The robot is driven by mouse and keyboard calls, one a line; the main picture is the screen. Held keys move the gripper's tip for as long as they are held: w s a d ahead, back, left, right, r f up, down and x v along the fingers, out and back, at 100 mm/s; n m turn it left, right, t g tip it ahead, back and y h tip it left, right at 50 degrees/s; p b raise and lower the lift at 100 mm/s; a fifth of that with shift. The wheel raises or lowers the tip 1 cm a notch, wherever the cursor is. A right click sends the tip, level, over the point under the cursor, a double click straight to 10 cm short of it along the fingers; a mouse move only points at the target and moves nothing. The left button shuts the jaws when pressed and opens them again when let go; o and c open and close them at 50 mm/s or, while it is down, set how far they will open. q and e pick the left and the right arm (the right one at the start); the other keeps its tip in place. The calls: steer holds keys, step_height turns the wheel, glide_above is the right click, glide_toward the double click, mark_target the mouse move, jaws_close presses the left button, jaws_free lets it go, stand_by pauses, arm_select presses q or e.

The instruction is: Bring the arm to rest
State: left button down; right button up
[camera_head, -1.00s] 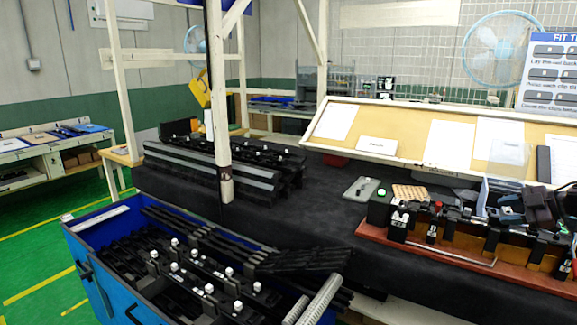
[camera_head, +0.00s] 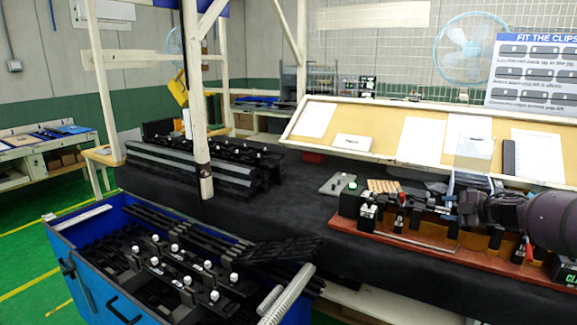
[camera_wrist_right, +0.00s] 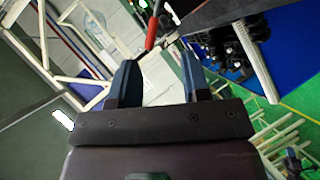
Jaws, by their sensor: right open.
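My right arm (camera_head: 540,215) comes in from the right edge of the head view. Its dark gripper (camera_head: 468,207) hangs over the red-brown jig (camera_head: 405,236) on the black-covered bench. In the right wrist view the gripper (camera_wrist_right: 157,68) has its two blue-grey fingers spread apart, with nothing held between them. The arm and gripper hide part of the jig's right side. My left gripper does not show.
A blue bin (camera_head: 98,285) of black trim parts stands at the front left. Black trim parts (camera_head: 190,165) lie on the bench behind a white post (camera_head: 198,120). A sloped board (camera_head: 385,150) with papers rises behind the jig. The bench middle is bare.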

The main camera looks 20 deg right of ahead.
steer(key=a+f+m, duration=0.1)
steer(key=a+f, duration=1.2)
steer(key=a, duration=0.4)
steer(key=s+a+f+m, duration=0.2)
steer(key=s+a+f, duration=0.15)
steer(key=a, duration=0.35)
steer(key=s+a+f+m, duration=0.2)
steer(key=a+f, duration=0.3)
steer(key=a, duration=0.3)
steer(key=s+a+f+m+h, duration=0.1)
steer(key=s+a+f+m, duration=0.1)
steer(key=s, duration=0.6)
steer(key=s+a+f+m+g+h, duration=0.1)
steer(key=s+a+f+m, duration=0.2)
steer(key=s, duration=0.5)
steer(key=s+a+f+m+g+h, duration=0.1)
steer(key=s+a+f+m, duration=0.2)
steer(key=s, duration=0.5)
steer(key=shift+s+a+m, duration=0.3)
steer(key=shift+a+m, duration=0.25)
steer(key=shift+m, duration=0.65)
steer(key=shift+d, duration=0.1)
